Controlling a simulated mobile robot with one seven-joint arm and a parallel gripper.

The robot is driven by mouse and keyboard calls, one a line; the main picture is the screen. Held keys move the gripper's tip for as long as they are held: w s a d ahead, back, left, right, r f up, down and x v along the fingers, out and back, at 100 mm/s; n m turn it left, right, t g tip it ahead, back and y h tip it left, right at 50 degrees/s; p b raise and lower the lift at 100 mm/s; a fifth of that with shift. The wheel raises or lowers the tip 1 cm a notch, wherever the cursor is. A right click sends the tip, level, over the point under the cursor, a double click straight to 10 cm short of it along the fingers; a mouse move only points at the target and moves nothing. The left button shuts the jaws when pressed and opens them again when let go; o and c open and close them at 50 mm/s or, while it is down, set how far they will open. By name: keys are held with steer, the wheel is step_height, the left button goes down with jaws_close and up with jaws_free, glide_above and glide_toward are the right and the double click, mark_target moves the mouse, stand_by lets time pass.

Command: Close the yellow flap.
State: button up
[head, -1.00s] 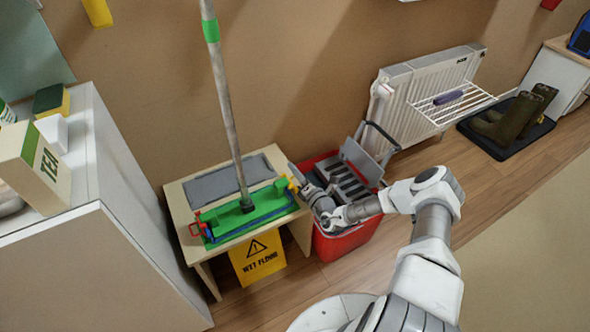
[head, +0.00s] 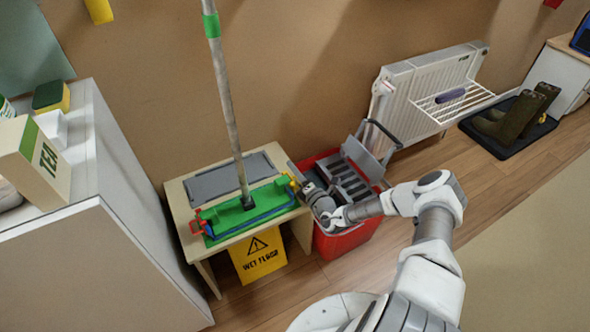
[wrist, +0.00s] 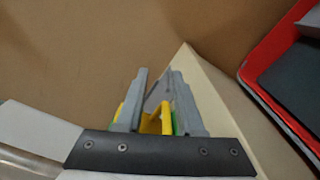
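The yellow flap (head: 292,183) is at the right end of the green mop holder (head: 240,213), which lies on a small low table. In the wrist view the yellow flap (wrist: 150,122) shows upright beyond and between my fingers. My gripper (head: 297,178) is at the table's right edge, close to the flap. In the wrist view my gripper (wrist: 158,78) has its two grey fingers apart, with a gap between them. I cannot tell whether a finger touches the flap. A red flap (head: 197,227) is at the holder's left end.
The mop pole (head: 228,110) rises from the holder. A red bucket (head: 342,240) with a grey insert stands under my arm, right of the table. A yellow wet-floor sign (head: 258,255) is at the table's front. A white cabinet (head: 85,255) stands left, a radiator (head: 420,90) behind right.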

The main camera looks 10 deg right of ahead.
steer(key=shift+s+d+r, duration=0.1)
steer(key=shift+s+d, duration=0.1)
steer(key=shift+s, duration=0.25)
steer(key=p+v, duration=0.4)
steer(key=v, duration=1.2)
steer(key=shift+s+p, duration=0.3)
steer(key=shift+p, duration=0.1)
